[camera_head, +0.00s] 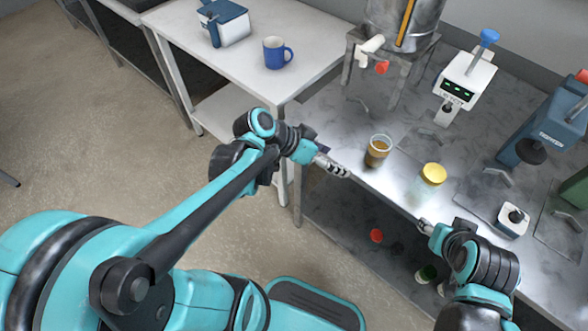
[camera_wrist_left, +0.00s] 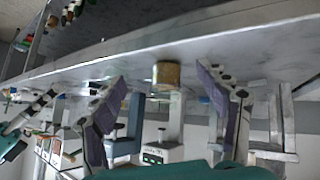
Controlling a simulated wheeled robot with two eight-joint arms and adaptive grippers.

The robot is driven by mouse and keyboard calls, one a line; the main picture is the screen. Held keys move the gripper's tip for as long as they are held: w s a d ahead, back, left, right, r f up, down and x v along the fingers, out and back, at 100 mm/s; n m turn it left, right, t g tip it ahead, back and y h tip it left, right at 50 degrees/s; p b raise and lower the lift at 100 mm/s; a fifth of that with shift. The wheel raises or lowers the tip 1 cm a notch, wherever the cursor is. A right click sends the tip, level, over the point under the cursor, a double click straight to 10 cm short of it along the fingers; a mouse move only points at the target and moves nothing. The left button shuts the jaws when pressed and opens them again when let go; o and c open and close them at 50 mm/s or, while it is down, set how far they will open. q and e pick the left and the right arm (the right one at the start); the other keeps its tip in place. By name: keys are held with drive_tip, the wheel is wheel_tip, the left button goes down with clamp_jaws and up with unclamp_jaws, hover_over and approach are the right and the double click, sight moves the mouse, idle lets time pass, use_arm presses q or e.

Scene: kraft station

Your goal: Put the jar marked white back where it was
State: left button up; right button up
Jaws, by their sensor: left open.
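No mark reading white can be made out on any jar. A glass jar with amber-brown contents (camera_head: 377,152) stands upright near the front edge of the grey counter. A clear jar with a yellow lid (camera_head: 432,177) stands to its right. My left gripper (camera_head: 338,169) is open and empty, just left of the amber jar at the counter's edge. In the left wrist view, which looks upside down, the open fingers (camera_wrist_left: 162,88) flank a brownish cylinder (camera_wrist_left: 167,73), apparently the amber jar, still beyond them. My right gripper (camera_head: 424,226) is near the counter edge, below the yellow-lidded jar; its opening is unclear.
A blue mug (camera_head: 277,53) and a blue-and-white box (camera_head: 223,23) are on the white table. A steel urn (camera_head: 403,22) and presses, one white (camera_head: 465,80) and one blue (camera_head: 545,125), stand on the counter behind. A red-topped item (camera_head: 376,235) is on the lower shelf.

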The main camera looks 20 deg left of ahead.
use_arm(q)
drive_tip(key=s+a+r+n+t+y, duration=0.1)
drive_tip(key=s+a+n+y, duration=0.5)
drive_tip(key=s, duration=0.3)
drive_tip(key=shift+a+n+t+y, duration=0.3)
drive_tip(key=shift+a+n+y, duration=0.1)
drive_tip(key=shift+a+y, duration=0.45)
